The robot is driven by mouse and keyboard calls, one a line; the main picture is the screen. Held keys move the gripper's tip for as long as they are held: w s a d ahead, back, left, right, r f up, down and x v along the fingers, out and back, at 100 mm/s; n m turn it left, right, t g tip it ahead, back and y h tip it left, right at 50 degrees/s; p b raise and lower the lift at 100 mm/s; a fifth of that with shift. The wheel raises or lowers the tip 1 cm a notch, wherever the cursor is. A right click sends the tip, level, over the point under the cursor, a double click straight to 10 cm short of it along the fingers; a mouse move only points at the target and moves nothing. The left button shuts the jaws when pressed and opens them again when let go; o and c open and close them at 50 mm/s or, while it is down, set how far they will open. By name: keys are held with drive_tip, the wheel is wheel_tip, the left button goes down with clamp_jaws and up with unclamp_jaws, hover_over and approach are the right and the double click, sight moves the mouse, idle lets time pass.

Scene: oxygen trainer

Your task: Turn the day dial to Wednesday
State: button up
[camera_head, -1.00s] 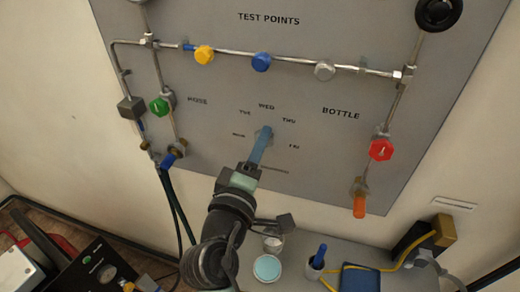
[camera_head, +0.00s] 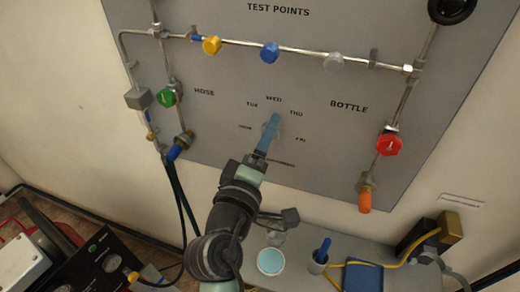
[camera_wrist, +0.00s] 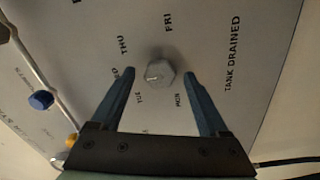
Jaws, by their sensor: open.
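The day dial (camera_wrist: 160,74) is a small grey faceted knob on the grey panel, ringed by day names, in the wrist view. My gripper (camera_wrist: 160,73) is open, with one blue finger on either side of the dial. In the wrist view both fingers look apart from the knob. In the head view my gripper (camera_head: 271,125) points at the middle of the day ring and hides most of the dial. The WED label (camera_head: 274,98) is above it. I cannot tell which day the dial points to.
Pipes cross the panel (camera_head: 225,130) above and beside the dial, with a green knob (camera_head: 166,97) left and a red knob (camera_head: 389,144) right. Below, a shelf (camera_head: 400,280) holds a pale cup (camera_head: 271,262), a holder with a blue item (camera_head: 322,252) and yellow tubing.

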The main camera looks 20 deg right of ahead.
drive_tip(key=b+v, duration=0.3)
drive_tip(key=v, duration=1)
drive_tip(key=shift+w, duration=0.1)
drive_tip(key=w+a+r+m+t+y, duration=0.25)
drive_tip(key=w+r+t, duration=0.2)
drive_tip(key=r, duration=0.65)
drive_tip(key=s+a+r+m+t+y, duration=0.2)
drive_tip(key=s+r+t+y, duration=0.1)
drive_tip(key=r, duration=0.9)
drive_tip(key=s+a+r+m+t+y, duration=0.2)
drive_tip(key=r+t+y, duration=0.4)
drive_tip(key=r, duration=0.7)
drive_tip(key=shift+s+a+r+m, duration=0.35)
drive_tip(key=shift+s+a, duration=0.25)
drive_tip(key=shift+s, duration=0.1)
